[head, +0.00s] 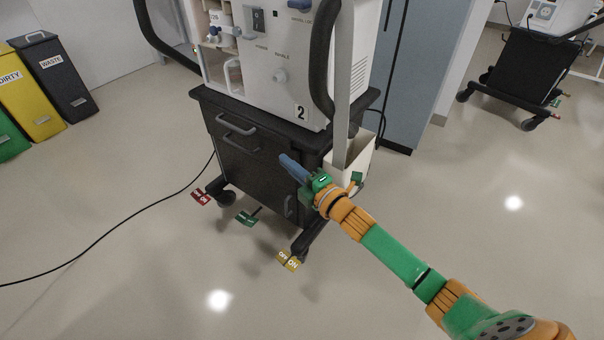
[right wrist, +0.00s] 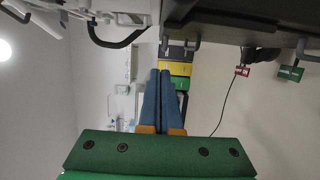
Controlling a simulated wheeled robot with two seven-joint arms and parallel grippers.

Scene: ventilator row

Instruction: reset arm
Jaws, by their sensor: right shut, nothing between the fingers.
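My right arm (head: 395,254) reaches in from the lower right in the head view, green and orange. Its gripper (head: 284,160) is in front of the black drawer cart of ventilator 2. Its blue fingers are together with nothing between them; they also show shut in the right wrist view (right wrist: 166,75). From the head view I cannot tell how far the fingers are from the cart front. My left gripper is not in view.
The ventilator cart (head: 245,160) stands on casters with red (head: 201,197), green (head: 246,218) and yellow (head: 289,261) pedal tags. A black cable (head: 110,232) crosses the floor at left. Bins (head: 55,75) stand at upper left. Another cart (head: 520,75) is at upper right. Front floor is clear.

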